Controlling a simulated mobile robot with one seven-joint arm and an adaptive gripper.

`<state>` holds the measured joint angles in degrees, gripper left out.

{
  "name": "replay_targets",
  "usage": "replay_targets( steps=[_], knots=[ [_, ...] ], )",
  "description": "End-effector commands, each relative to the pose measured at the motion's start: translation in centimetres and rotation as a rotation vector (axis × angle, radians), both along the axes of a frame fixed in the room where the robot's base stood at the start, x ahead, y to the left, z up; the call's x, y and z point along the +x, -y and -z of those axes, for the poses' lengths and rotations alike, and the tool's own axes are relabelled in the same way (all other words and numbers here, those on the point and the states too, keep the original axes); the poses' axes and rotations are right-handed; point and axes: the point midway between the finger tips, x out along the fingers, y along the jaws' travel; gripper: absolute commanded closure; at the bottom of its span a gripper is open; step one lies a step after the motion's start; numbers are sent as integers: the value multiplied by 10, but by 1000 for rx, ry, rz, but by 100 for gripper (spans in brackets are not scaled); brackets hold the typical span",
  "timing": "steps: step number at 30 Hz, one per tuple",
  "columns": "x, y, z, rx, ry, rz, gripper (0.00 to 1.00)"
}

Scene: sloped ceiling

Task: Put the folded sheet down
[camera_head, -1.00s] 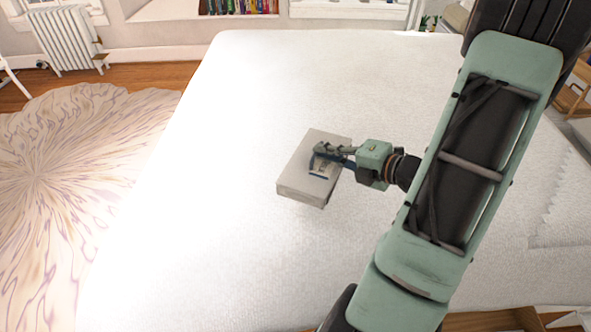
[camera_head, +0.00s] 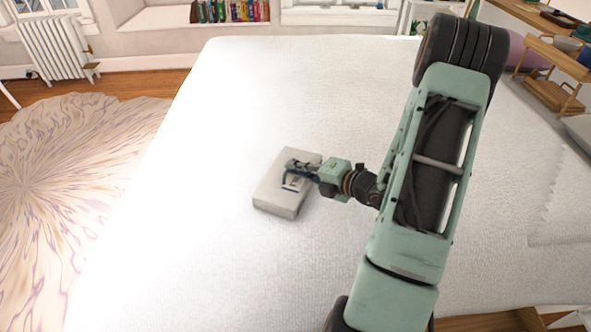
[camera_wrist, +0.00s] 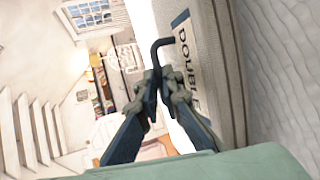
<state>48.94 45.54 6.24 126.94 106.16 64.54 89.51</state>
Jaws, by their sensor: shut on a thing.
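The folded sheet (camera_head: 278,198) is a flat, pale grey, block-like packet with a dark label. In the head view it is at the middle of the large white bed (camera_head: 200,230). My gripper (camera_head: 291,171) reaches it from the right and is shut on it at the label side. In the wrist view the sheet (camera_wrist: 215,50) fills the upper middle, with "DOUBLE" printed on its label. The fingertips (camera_wrist: 160,75) meet at a dark hooked piece by its edge. The sheet is at or very close to the bed surface; I cannot tell whether it touches.
The white bed is bare around the sheet on all sides. A patterned rug (camera_head: 60,180) lies on the floor at left, with a radiator (camera_head: 58,48) behind. A wooden shelf (camera_head: 553,75) stands at the right. Books (camera_head: 232,11) sit at the back.

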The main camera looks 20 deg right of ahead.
Motion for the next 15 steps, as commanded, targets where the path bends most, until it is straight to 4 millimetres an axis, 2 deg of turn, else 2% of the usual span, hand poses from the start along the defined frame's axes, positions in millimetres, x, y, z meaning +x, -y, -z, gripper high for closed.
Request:
replay_targets(
  steps=[7, 8, 12, 15],
  knots=[
    [1, 0, 2, 1, 3, 0, 100],
    [0, 0, 2, 0, 1, 0, 90],
    [0, 0, 2, 0, 0, 0, 76],
    [0, 0, 2, 0, 0, 0, 76]
  ],
)
